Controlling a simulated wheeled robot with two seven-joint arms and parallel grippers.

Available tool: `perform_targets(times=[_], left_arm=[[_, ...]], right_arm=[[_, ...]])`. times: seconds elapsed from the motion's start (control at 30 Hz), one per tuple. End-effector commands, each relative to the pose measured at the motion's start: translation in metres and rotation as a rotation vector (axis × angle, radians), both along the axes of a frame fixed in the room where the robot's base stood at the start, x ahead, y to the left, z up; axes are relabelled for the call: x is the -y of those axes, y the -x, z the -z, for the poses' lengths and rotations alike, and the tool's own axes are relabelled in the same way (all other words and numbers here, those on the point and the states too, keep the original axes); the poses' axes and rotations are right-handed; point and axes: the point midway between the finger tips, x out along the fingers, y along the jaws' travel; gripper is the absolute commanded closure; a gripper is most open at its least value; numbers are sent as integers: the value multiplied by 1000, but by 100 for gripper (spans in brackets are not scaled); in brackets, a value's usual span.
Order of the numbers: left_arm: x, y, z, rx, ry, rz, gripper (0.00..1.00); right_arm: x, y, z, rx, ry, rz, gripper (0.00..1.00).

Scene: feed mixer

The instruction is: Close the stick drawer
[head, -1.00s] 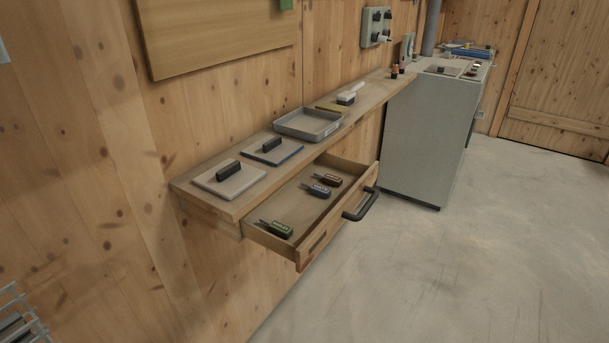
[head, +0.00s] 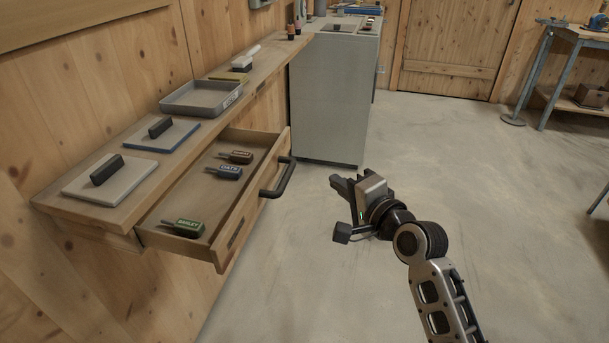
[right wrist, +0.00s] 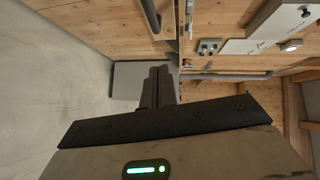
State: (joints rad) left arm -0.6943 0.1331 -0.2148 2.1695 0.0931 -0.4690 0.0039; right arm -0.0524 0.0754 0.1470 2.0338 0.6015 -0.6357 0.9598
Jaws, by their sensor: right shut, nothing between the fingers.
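The wooden stick drawer (head: 240,219) is pulled out from under the wall shelf. Its black handle (head: 283,178) is on the front, toward the right. Inside lie a green stick labelled BARLEY (head: 183,227), a blue-grey stick labelled OATS (head: 224,172) and a brown stick (head: 236,157). My right gripper (head: 338,184) is to the right of the handle, apart from it over open floor, shut and empty. Its shut fingers also show in the right wrist view (right wrist: 158,88). My left gripper is not in view.
The shelf (head: 122,215) holds a grey tray (head: 203,99) and two boards with black grips. A grey-green cabinet (head: 330,100) stands behind, at the shelf's far end. A blue-legged workbench (head: 543,75) is at the far right. The concrete floor between is clear.

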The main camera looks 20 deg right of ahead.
Motion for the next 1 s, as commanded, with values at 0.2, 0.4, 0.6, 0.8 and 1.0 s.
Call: perform_targets(times=[0.2,0.4,0.6,0.8,1.0], left_arm=[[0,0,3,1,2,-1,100],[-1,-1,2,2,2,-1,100],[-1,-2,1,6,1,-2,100],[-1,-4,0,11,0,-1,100],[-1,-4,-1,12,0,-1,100]], right_arm=[[-10,-48,7,1,2,-1,100],[-31,-70,13,-1,1,-2,100],[-43,-77,17,-1,4,1,100],[-44,-78,17,-1,5,1,100],[-44,-79,17,-1,5,2,100]])
